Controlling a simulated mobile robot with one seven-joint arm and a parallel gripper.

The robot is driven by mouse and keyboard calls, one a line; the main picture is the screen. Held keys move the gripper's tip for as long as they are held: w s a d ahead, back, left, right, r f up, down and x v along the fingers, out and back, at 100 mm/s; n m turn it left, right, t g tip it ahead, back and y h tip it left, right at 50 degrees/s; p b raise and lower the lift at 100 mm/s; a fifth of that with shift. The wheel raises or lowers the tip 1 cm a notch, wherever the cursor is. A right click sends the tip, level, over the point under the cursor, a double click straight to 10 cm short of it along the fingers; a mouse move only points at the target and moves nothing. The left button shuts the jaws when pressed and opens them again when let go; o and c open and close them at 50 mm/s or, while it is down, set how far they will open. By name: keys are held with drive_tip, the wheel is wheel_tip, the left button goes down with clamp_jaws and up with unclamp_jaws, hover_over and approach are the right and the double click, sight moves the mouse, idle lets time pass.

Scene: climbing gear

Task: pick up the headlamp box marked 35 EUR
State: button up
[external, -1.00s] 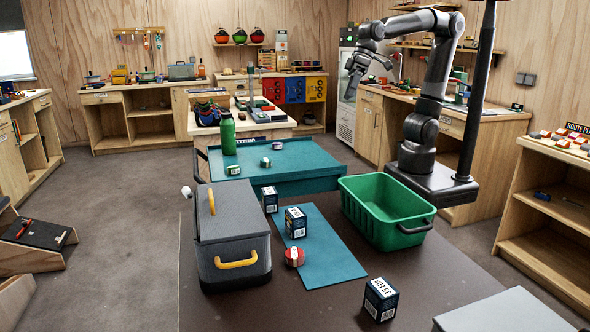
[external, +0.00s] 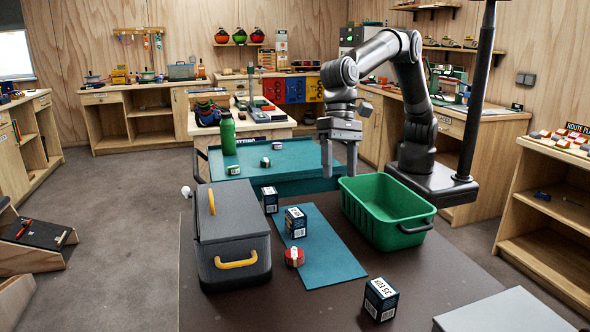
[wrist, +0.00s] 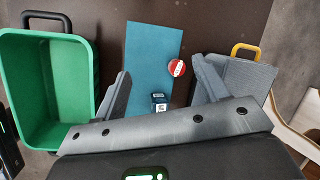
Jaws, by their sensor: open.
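The headlamp box marked 35 EUR (external: 381,299) is a dark blue box with a white top label. It sits on the dark table near the front in the external view, right of the teal mat (external: 332,262). It does not show in the wrist view. My gripper (external: 340,172) is open and empty, pointing down above the far part of the table, well behind that box. In the wrist view my gripper (wrist: 160,72) has its fingers apart, with another dark box (wrist: 159,102) seen between them, lower down on the mat.
Similar boxes stand on the mat (external: 295,222) and farther back (external: 270,199); their prices are unreadable. A red round item (external: 294,257) lies by the mat's left edge. A green bin (external: 375,229) stands right, a grey cooler box (external: 233,258) left. Table around the 35 EUR box is clear.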

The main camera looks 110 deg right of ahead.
sight(381, 297)
drive_tip(key=a+f+m, duration=0.1)
drive_tip(key=a+f, duration=0.5)
drive_tip(key=f, duration=0.1)
drive_tip(key=s+a+f+m+g, duration=0.1)
drive_tip(key=a+f, duration=0.5)
drive_tip(key=f, duration=0.2)
drive_tip(key=s+a+f+m, duration=0.1)
drive_tip(key=a+f, duration=0.6)
drive_tip(key=f, duration=0.1)
drive_tip(key=shift+s+a+m+g+y, duration=0.1)
drive_tip(key=shift+m+g+y, duration=0.2)
drive_tip(key=shift+m, duration=0.1)
drive_tip(key=shift+r, duration=0.1)
drive_tip(key=shift+c, duration=0.4)
drive_tip(key=c, duration=1)
